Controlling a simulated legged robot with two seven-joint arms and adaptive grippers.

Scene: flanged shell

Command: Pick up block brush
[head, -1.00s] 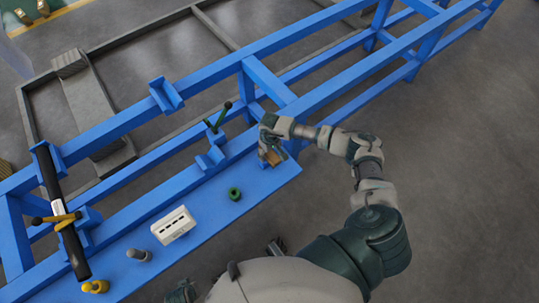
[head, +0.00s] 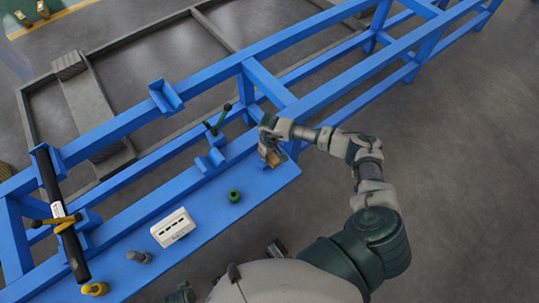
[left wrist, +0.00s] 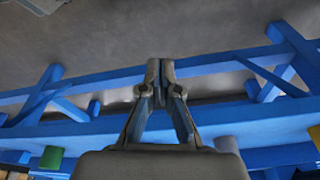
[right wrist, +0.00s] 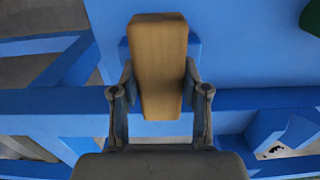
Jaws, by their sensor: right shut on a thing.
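The block brush is a tan wooden block (head: 273,158) at the right end of the blue bench shelf. In the right wrist view the block (right wrist: 158,62) stands lengthwise between the fingers. My right gripper (head: 268,148) is shut on it, with one finger against each side (right wrist: 158,92). The brush's underside is hidden, and I cannot tell whether it touches the shelf. My left gripper (left wrist: 161,72) shows in the left wrist view with its fingertips together and nothing visible between them.
On the blue shelf (head: 205,208) are a green ring (head: 234,195), a white box (head: 173,227), a grey knob-like piece (head: 139,257) and a yellow piece (head: 95,289). A black tube (head: 62,213) lies across the frame at left. A green-handled clamp (head: 217,122) stands near the right gripper.

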